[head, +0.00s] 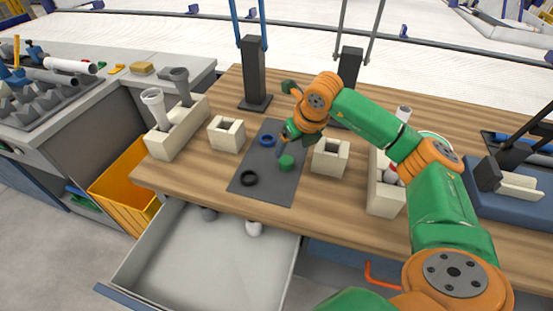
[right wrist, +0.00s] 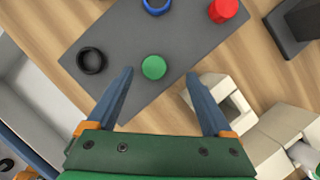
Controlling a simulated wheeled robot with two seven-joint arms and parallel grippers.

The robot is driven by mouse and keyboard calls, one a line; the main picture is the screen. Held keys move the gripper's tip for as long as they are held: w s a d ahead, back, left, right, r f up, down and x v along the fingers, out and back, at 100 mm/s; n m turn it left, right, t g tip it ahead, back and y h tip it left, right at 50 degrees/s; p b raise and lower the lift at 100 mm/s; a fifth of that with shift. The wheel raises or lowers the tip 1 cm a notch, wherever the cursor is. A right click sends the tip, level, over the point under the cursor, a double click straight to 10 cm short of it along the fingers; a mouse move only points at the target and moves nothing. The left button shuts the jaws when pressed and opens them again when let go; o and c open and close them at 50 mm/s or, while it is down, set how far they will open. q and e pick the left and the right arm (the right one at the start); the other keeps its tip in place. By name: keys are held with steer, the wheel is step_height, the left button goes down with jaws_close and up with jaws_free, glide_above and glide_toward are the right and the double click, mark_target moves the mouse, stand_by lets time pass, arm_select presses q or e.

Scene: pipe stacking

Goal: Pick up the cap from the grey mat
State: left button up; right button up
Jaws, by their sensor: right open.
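A green round cap (head: 286,162) lies on the grey mat (head: 262,190) near its right edge; it also shows in the right wrist view (right wrist: 154,67). A black ring (head: 249,178) and a blue ring (head: 267,140) lie on the same mat. In the right wrist view a red cylindrical piece (right wrist: 223,10) is on the mat's far end; my arm hides it in the head view. My right gripper (right wrist: 160,73) is open and empty above the mat, its blue fingers spread with the green cap seen between them. My left gripper is not in view.
Beige blocks with square holes stand left (head: 226,135) and right (head: 330,157) of the mat, the right one close to a finger. A beige holder (head: 178,128) with upright pipes stands further left. An open drawer (head: 205,250) juts out below the table's front edge.

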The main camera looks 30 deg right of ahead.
mark_target(286, 160)
steer(key=shift+s+a+f+p, duration=0.2)
steer(key=shift+f+p, duration=0.1)
steer(key=shift+f, duration=0.1)
steer(key=shift+s+a+f+p, duration=0.1)
steer(key=shift+a+f+p, duration=0.05)
steer(key=shift+f+p, duration=0.2)
steer(key=x, duration=0.3)
steer(key=shift+w+f, duration=0.15)
steer(key=shift+f, duration=0.05)
steer(key=shift+w+f, duration=0.25)
steer(key=shift+f, duration=0.05)
steer(key=shift+c, duration=0.4)
steer(key=shift+s+r, duration=0.15)
steer(key=c, duration=0.7)
jaws_close()
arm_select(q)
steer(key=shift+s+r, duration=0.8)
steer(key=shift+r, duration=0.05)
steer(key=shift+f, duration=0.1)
arm_select(e)
steer(key=shift+r, duration=0.1)
